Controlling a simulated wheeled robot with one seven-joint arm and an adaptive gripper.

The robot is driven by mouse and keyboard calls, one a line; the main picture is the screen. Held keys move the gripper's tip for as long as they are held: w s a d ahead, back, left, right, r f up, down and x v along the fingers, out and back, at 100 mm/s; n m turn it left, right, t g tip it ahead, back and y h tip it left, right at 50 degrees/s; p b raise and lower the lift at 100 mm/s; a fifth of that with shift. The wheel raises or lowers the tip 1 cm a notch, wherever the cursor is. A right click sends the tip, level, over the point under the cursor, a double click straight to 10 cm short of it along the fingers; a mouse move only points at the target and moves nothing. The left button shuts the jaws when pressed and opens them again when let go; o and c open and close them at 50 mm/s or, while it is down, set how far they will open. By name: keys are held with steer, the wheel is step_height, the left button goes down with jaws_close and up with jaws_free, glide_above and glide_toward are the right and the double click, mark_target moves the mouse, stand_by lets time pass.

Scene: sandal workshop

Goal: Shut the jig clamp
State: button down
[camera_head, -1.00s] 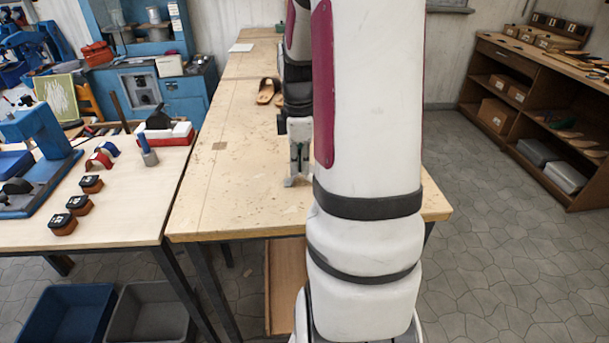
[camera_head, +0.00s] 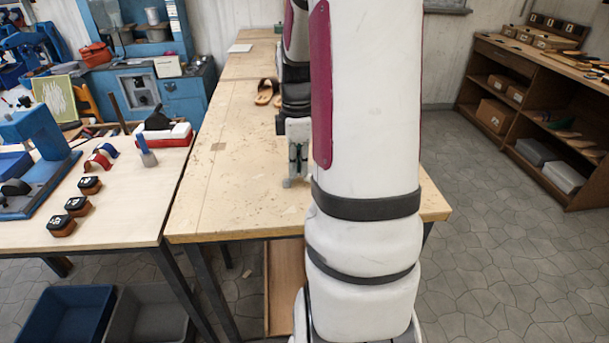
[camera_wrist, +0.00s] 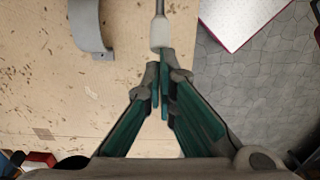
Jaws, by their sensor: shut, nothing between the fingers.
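My gripper (camera_wrist: 162,72) points down over the wooden workbench, its green-sided fingers drawn together with nothing between them. In the wrist view a thin metal rod with a pale, whitish grip (camera_wrist: 159,33) lies just beyond the fingertips. It looks like the jig clamp's handle. I cannot tell whether the fingertips touch it. A grey curved piece (camera_wrist: 88,28) lies to the left of the rod; I cannot tell whether it belongs to the jig. In the head view my gripper (camera_head: 291,180) shows low over the bench, left of my arm. My arm hides the bench behind it, and no clamp shows there.
The workbench (camera_head: 225,190) is mostly bare left of my arm, with a pair of sandals (camera_head: 266,91) farther back. A side table (camera_head: 120,215) at left holds stamps and a blue press (camera_head: 38,140). A shelf unit (camera_head: 535,100) stands right, across open floor.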

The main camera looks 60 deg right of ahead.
steer(key=shift+f, duration=0.1)
step_height(320, 180, down, 5)
steer(key=shift+s+d+r, duration=0.1)
steer(key=shift+s+r, duration=0.05)
steer(key=shift+r, duration=0.05)
stand_by(0.7)
steer(key=shift+r, duration=0.1)
stand_by(0.3)
steer(key=shift+s+d+r+p, duration=0.25)
steer(key=shift+s+d+p, duration=0.15)
steer(key=shift+s+p, duration=0.05)
steer(key=shift+s+d+r+p, duration=0.1)
steer(key=shift+s+d+p, duration=0.2)
steer(key=shift+s+p, duration=0.05)
